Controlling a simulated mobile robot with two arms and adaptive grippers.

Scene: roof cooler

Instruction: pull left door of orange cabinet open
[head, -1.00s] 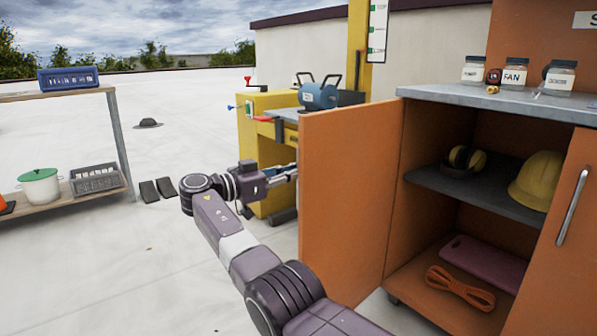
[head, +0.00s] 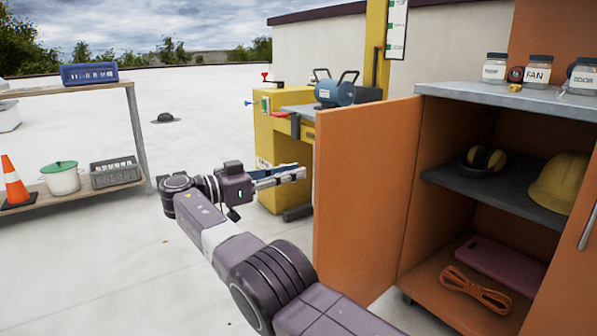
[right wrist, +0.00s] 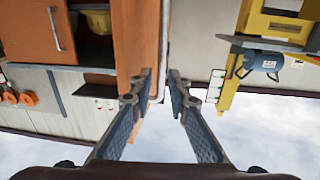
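The orange cabinet (head: 440,200) stands at the right, and its left door (head: 365,195) is swung wide open. The door's handle is hidden in the head view; a pale bar along the door's edge in the right wrist view (right wrist: 164,50) may be it. The right door shows a metal handle (head: 588,228). My left gripper is not in view.
The cabinet holds earmuffs (head: 484,160), a yellow hard hat (head: 560,183) and an orange cord (head: 475,288); jars stand on top. A yellow workbench (head: 282,145) stands behind the door. A shelf with a cone (head: 14,183) is at the left. Floor between is clear.

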